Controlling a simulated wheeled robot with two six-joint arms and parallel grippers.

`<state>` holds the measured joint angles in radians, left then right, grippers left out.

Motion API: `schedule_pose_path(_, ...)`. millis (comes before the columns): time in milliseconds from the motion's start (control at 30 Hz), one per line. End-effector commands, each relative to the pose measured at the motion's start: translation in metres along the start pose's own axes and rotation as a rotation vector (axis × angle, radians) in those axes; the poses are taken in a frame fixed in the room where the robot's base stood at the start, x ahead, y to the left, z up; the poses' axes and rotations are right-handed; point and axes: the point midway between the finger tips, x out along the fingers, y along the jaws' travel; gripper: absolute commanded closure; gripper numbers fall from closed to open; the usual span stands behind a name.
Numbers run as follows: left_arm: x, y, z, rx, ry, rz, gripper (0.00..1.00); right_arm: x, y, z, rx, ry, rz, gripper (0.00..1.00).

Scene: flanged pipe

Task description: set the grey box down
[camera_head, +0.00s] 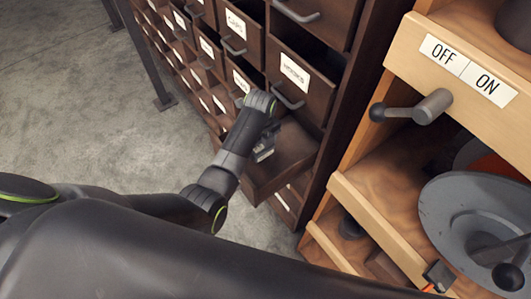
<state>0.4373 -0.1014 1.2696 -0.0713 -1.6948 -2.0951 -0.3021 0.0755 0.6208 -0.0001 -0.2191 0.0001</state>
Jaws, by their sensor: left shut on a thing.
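My left arm reaches in from the left to a pulled-out drawer (292,150) low in the dark wooden cabinet. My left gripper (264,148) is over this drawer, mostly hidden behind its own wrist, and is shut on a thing. A small greyish piece shows at the fingers, seemingly the grey box, but its outline is too small and covered to make out fully. I cannot tell whether it touches the drawer floor. My right gripper is not in view.
The cabinet has several labelled drawers (294,73) with handles. At right stands a light wooden unit with an OFF/ON label (466,70), a lever (412,108) and a large grey disc (470,215). Bare concrete floor (80,100) lies at left, with a dark post (145,55).

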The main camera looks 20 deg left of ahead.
Motion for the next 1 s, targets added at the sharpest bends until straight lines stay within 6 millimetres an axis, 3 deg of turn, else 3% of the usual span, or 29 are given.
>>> schedule_pose_path(567,0.058,0.000,0.001,0.001,-0.001,0.000,0.64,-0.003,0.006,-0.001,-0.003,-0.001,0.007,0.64)
schedule_pose_path(1000,0.065,0.000,0.001,0.001,-0.001,-0.001,0.64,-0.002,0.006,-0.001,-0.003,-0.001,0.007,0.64)
